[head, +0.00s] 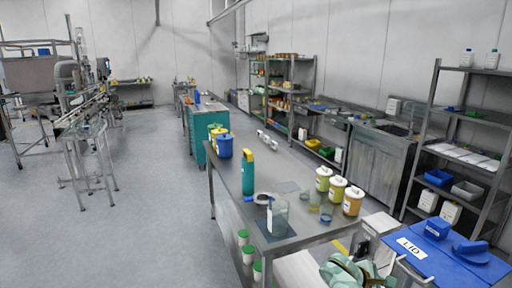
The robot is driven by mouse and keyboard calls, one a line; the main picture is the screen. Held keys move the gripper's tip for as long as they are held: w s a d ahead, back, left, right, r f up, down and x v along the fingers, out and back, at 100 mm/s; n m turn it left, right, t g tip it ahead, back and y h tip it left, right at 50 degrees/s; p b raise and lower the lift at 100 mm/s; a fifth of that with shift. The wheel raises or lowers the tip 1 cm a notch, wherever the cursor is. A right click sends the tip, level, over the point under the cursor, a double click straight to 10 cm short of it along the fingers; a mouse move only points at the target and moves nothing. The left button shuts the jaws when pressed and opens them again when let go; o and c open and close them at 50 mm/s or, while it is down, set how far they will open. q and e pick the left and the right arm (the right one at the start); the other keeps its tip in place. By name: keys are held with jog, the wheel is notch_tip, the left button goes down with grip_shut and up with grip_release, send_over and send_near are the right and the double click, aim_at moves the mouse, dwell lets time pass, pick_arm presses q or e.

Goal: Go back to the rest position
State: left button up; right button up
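Neither of my grippers shows in the head view, and no part of my arms can be made out. A steel worktable (240,212) stands in front of me. On it are a teal bottle with a yellow top (248,172), a clear container (278,218), and several yellow-labelled jars with pale lids (323,179). A blue tub (224,146) stands at the table's far left end.
Steel shelving (428,130) stands at the right. A filling machine (85,110) stands at the left. The grey floor (130,235) left of the table is clear.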

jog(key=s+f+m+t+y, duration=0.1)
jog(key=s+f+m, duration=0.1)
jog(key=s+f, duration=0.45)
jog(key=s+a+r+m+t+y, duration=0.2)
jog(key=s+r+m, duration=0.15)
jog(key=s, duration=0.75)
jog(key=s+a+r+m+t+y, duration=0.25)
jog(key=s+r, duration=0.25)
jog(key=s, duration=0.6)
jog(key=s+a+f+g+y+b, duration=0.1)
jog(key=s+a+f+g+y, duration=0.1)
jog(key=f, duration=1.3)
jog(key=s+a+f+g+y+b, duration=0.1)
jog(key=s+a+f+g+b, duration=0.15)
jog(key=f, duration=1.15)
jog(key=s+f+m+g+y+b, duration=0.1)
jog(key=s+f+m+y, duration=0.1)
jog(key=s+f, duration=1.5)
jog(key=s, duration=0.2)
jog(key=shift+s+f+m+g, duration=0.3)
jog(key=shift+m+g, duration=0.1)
